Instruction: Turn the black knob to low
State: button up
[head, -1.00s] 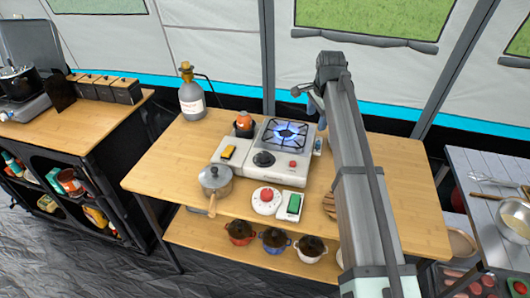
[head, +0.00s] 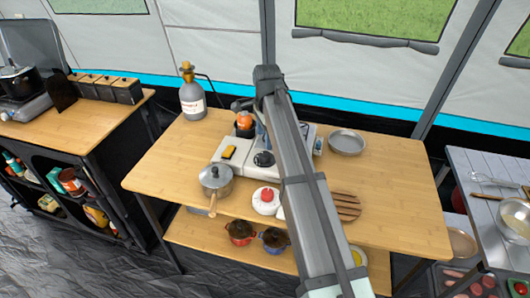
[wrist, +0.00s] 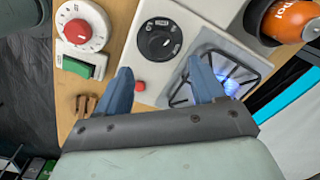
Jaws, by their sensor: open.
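The black knob (head: 264,159) sits on the front panel of the white stove (head: 232,150), just left of my arm in the head view. In the wrist view the black knob (wrist: 159,41) is round with white markings, and lies ahead of my open fingers, apart from them. My gripper (wrist: 163,82) is open and empty, its two blue fingertips over the stove, one near the small red button (wrist: 140,86) and one over the burner (wrist: 228,80). A blue flame shows at the burner. My arm hides much of the stove in the head view.
A red dial (wrist: 77,31) on a white base and a green block (wrist: 76,67) lie beside the stove. An orange canister (wrist: 285,20) stands close by. A lidded pot (head: 215,180), gas bottle (head: 192,98) and metal pan (head: 347,142) are on the table.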

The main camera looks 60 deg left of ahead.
aim_at(265, 154)
jog(key=f, duration=0.8)
jog(key=shift+a, duration=0.25)
jog(key=shift+c, duration=0.5)
jog(key=c, duration=1)
jog(key=shift+o, duration=0.2)
